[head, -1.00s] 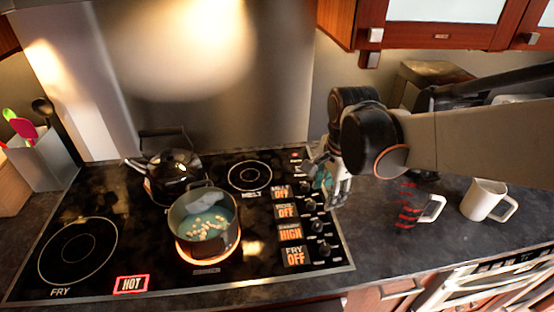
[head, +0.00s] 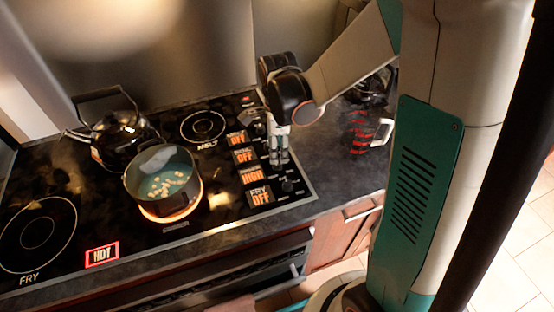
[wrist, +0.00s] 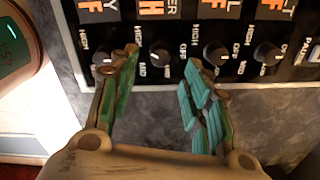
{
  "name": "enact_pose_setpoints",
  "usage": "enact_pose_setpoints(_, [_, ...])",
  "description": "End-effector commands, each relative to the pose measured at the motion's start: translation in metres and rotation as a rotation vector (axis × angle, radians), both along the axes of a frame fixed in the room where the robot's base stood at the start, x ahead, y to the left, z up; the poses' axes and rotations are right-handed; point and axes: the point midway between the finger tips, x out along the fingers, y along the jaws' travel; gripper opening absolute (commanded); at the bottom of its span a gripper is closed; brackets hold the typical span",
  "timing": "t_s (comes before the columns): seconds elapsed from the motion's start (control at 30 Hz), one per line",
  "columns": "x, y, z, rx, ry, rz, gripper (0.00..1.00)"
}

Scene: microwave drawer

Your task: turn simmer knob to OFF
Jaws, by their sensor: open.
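The simmer knob (wrist: 160,55) is a small dark knob in the row on the stove panel. Its display (head: 252,174) reads HIGH in orange. In the wrist view the knob shows between the tips of my gripper (wrist: 162,62). My gripper is open, with a green-padded finger on each side of the knob, and nothing is held. Whether the fingers touch the knob I cannot tell. In the head view my gripper (head: 279,160) points down over the knob row and hides part of it.
The fry knob (wrist: 103,57) is left of the simmer knob and the boil knob (wrist: 216,53) right of it. A pot (head: 162,178) stands on a glowing burner beside a black kettle (head: 119,138). A HOT sign (head: 102,254) is lit. A measuring cup (head: 367,130) stands right.

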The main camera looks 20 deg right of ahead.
Motion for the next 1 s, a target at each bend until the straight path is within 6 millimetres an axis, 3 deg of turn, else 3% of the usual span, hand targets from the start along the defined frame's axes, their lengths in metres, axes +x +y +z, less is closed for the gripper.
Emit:
enact_pose_setpoints(0.1, [0.001, 0.000, -0.024, 0.000, 0.000, 0.000, 0.44])
enact_pose_setpoints(0.3, [0.000, 0.000, -0.045, 0.000, 0.000, 0.001, 0.44])
enact_pose_setpoints(0.7, [0.000, 0.000, -0.051, 0.000, 0.000, 0.001, 0.44])
enact_pose_setpoints(0.77, [0.000, 0.000, -0.051, 0.000, 0.000, 0.001, 0.33])
enact_pose_setpoints(0.9, [0.000, 0.000, -0.051, 0.000, 0.000, 0.001, 0.01])
enact_pose_setpoints(1.0, [0.000, 0.000, -0.051, 0.000, 0.000, 0.001, 0.00])
